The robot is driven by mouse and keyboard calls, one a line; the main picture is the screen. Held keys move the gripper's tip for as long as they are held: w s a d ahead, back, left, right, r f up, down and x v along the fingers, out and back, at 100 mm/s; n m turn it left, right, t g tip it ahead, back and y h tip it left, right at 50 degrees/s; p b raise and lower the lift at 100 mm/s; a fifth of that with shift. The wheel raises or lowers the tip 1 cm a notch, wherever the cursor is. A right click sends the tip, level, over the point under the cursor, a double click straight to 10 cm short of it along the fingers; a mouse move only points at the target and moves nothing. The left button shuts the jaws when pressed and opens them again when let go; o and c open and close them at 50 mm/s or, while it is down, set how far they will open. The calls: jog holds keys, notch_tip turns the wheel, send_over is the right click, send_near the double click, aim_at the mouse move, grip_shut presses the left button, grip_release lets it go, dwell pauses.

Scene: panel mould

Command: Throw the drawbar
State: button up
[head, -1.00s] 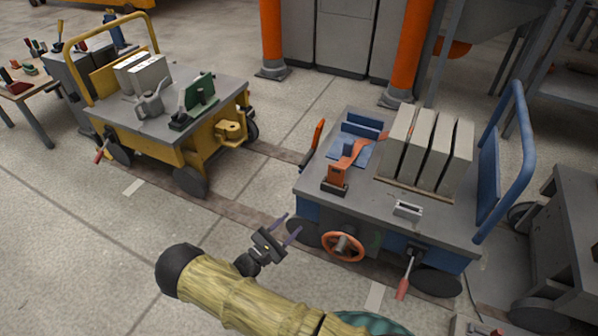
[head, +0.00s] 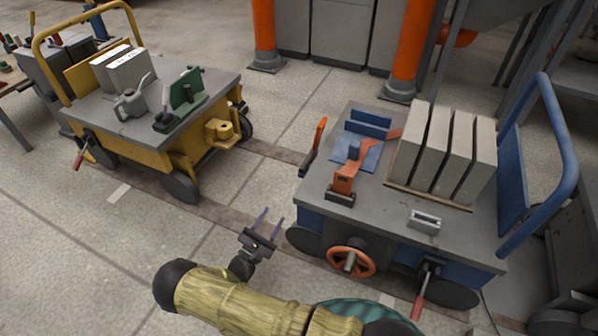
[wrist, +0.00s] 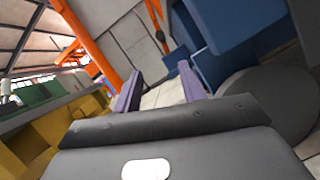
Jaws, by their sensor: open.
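No part is plainly labelled as the drawbar, and I cannot tell which lever it is. The blue cart (head: 310,222) has an orange-handled lever (head: 317,138) upright at its left end. An orange arm (head: 345,178) lies over a blue block on its deck. A red-handled lever (head: 420,297) hangs at its front right, beside an orange handwheel (head: 351,262). My gripper (head: 270,217) is open and empty, left of the blue cart's front left wheel and apart from it. In the wrist view its purple fingers (wrist: 158,78) are spread with nothing between them.
A yellow cart (head: 205,90) stands back left, with a red-handled lever (head: 80,158) on its near side. Grey slabs (head: 445,145) stand on the blue cart. Orange posts (head: 407,50) rise behind. Bare floor lies between the carts.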

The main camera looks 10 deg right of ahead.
aim_at(300, 173)
jog(key=x, duration=1.7)
jog(key=shift+w+d+r, duration=0.1)
jog(key=shift+d, duration=0.1)
jog(key=shift+c, duration=0.3)
grip_shut()
